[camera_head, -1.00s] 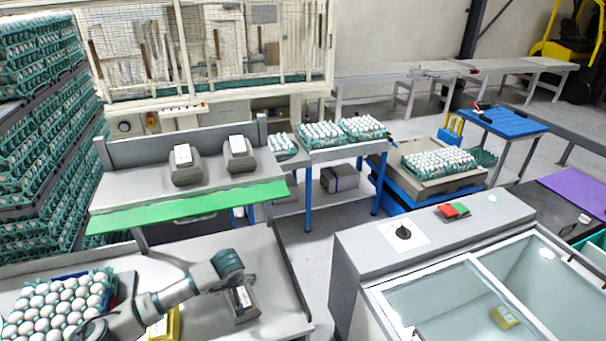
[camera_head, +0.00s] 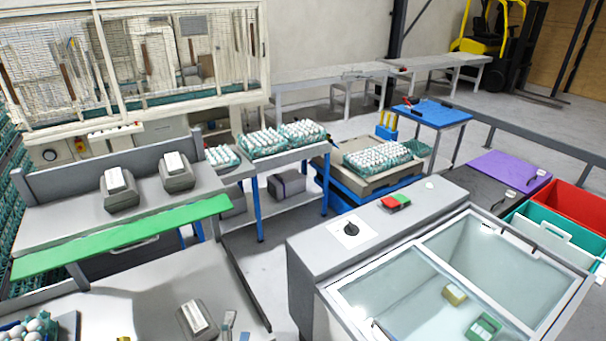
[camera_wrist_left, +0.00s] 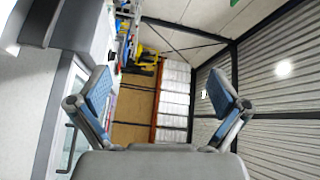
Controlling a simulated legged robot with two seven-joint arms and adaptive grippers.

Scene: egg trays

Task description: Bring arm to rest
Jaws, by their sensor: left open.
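My left gripper (camera_wrist_left: 159,92) shows in the left wrist view with its two blue-padded fingers spread wide and nothing between them. In the head view only the tips of my left gripper (camera_head: 236,330) show at the bottom edge, beside a grey device with a white label (camera_head: 195,318) on the near table. The rest of the left arm is out of the head view. My right gripper is in neither view.
White eggs (camera_head: 30,328) are at the bottom left corner. A grey cabinet with glass lids (camera_head: 350,230) stands at the right. A green-edged bench (camera_head: 120,238) is at the left. Egg trays (camera_head: 262,146) sit on a blue-legged table behind. The floor between bench and cabinet is clear.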

